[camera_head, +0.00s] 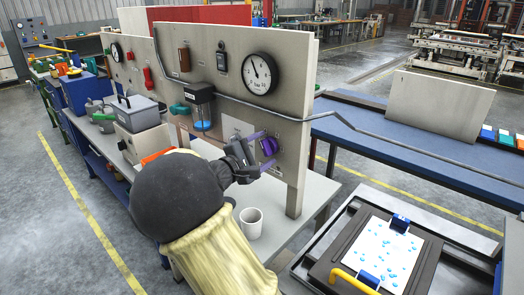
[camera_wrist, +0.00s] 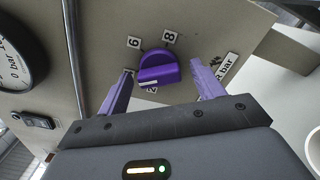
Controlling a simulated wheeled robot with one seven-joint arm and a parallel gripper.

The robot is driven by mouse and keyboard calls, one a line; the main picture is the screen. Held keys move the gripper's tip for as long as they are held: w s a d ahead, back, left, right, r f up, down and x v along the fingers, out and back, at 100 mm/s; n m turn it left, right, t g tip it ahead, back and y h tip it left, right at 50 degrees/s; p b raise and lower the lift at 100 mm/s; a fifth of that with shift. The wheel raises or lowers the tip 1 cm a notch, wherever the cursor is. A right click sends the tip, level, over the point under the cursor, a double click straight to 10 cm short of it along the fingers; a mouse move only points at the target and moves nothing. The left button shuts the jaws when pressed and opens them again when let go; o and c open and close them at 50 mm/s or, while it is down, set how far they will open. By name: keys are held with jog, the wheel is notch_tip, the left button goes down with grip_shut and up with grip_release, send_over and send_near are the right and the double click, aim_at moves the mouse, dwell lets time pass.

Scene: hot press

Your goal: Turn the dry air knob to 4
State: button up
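The purple knob (camera_head: 269,145) is on the grey upright panel, below the large round gauge. In the wrist view the knob (camera_wrist: 158,70) sits among small number labels; 6 and 8 are readable, and another label at its lower edge is partly hidden. My gripper (camera_wrist: 163,70) is open, with one purple finger on each side of the knob and visible space between the fingers and it. In the head view my gripper (camera_head: 268,149) is at the panel, its fingers above and below the knob. I cannot tell the knob's exact setting.
The panel (camera_head: 285,100) carries the gauge (camera_head: 259,74), a grey cable and a blue-bottomed filter bowl (camera_head: 202,112). A white cup (camera_head: 251,222) stands on the bench below my gripper. A tray with a white sheet (camera_head: 380,252) is at the lower right.

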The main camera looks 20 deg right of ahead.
jog(key=v, duration=1.7)
jog(key=shift+a+b, duration=0.2)
jog(key=shift+b, duration=0.15)
jog(key=s+d+f+m+g+y, duration=0.1)
jog(key=s+d+f+g+y, duration=0.25)
jog(key=d+f, duration=0.25)
jog(key=s+d+f+m+g+y, duration=0.2)
jog(key=s+f+m+g+y, duration=0.4)
jog(key=s+f+y, duration=0.55)
notch_tip(320, 180, up, 13)
jog(key=s+a+m+t+p, duration=0.1)
jog(key=s+m+t+p, duration=0.1)
jog(key=p, duration=1.1)
jog(key=m+t, duration=0.1)
jog(key=m, duration=0.1)
jog(key=shift+s+m+y, duration=0.3)
jog(key=shift+m+y, duration=0.1)
